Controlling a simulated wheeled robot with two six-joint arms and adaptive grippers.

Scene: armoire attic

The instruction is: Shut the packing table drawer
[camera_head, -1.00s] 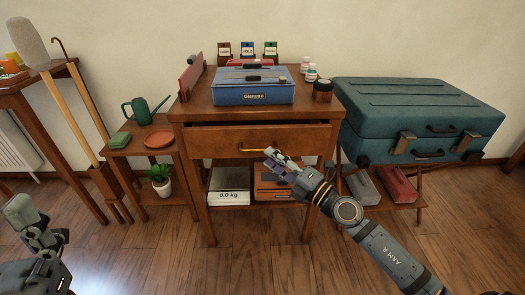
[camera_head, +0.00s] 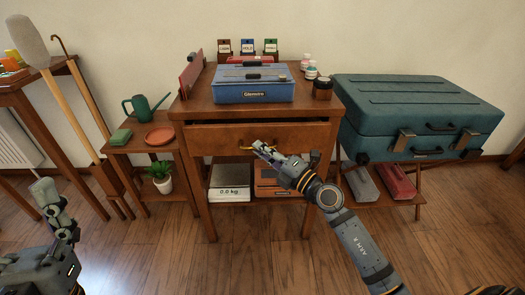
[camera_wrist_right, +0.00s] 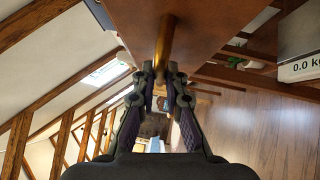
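The packing table (camera_head: 193,104) is wooden. Its drawer (camera_head: 215,140) stands partly open, with a dark gap above its front panel. My right gripper (camera_head: 258,147) is at the drawer front by the brass handle (camera_head: 244,148). In the right wrist view, the handle (camera_wrist_right: 164,42) reaches in between the tips of my right gripper (camera_wrist_right: 160,70). The fingers are apart with a gap between them; I cannot tell whether they touch the handle. My left gripper (camera_head: 45,192) is at the lower left, far from the drawer; its finger opening is unclear.
A blue toolbox (camera_head: 253,91) and a dark jar (camera_head: 322,88) stand on the tabletop. A scale (camera_head: 230,186) sits on the lower shelf. A teal suitcase (camera_head: 415,115) on a stand is at the right. A small plant stand (camera_head: 140,141) is at the left.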

